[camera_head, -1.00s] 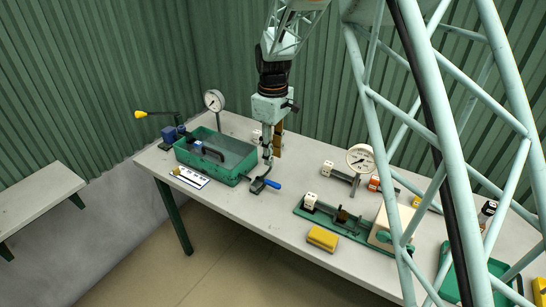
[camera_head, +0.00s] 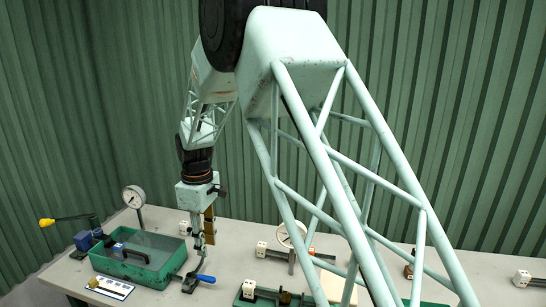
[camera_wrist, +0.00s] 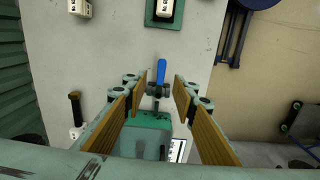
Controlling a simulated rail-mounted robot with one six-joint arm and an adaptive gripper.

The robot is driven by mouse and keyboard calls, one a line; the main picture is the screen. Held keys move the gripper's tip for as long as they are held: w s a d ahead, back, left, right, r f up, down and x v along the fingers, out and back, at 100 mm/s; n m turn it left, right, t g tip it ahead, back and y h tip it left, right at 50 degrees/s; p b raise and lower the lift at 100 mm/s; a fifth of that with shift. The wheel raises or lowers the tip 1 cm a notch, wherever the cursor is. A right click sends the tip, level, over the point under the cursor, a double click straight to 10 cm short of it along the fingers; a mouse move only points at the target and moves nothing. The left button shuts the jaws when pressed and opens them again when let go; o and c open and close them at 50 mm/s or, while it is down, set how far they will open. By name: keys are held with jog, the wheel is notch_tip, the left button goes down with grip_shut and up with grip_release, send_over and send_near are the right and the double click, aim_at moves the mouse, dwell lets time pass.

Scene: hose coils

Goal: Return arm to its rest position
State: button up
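My gripper (camera_head: 205,235) hangs pointing down over the table, just right of the green tray's far end. The wrist view shows its two fingers with tan pads standing apart (camera_wrist: 160,92), with nothing held between them. A toggle clamp with a blue handle (camera_head: 203,278) lies on the table below, close to the tray's right end. In the wrist view the blue handle (camera_wrist: 161,73) shows in the gap between the fingers, beneath them. My lattice arm links cross the middle and right of the head view.
The green tray (camera_head: 160,280) stands on the grey table (camera_head: 235,237), with a dial gauge (camera_head: 133,197) behind it and a yellow-knobbed lever (camera_head: 47,222) at left. Another gauge (camera_head: 291,234) and small white blocks stand to the right. A green corrugated wall (camera_head: 480,120) rises behind the table.

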jog(key=s+d+r+m+t+b, duration=0.1)
jog(key=s+d+r+m, duration=0.1)
jog(key=s+d+r, duration=0.45)
jog(key=s+d+r+m+b, duration=0.1)
jog(key=s+d+r+m, duration=0.2)
jog(key=d+r, duration=0.65)
jog(key=s+d+r+m+t+b, duration=0.15)
jog(key=s+d+r, duration=0.35)
jog(key=d, duration=0.6)
jog(key=s+d+r+m+b, duration=0.1)
jog(key=s+d+m, duration=0.1)
jog(key=s+d, duration=0.5)
jog(key=s+d+r+m+b, duration=0.1)
jog(key=s+d+r+m, duration=0.15)
jog(key=s+d, duration=0.45)
jog(key=s+d+f+m+b, duration=0.1)
jog(key=s+f+m, duration=0.1)
jog(key=s, duration=0.6)
jog(key=s+d+f+m+t, duration=0.1)
jog(key=s+d+f+m, duration=0.1)
jog(key=s, duration=0.7)
jog(key=shift+d+f+b, duration=0.2)
jog(key=shift+f+b, duration=0.15)
jog(key=shift+f, duration=0.2)
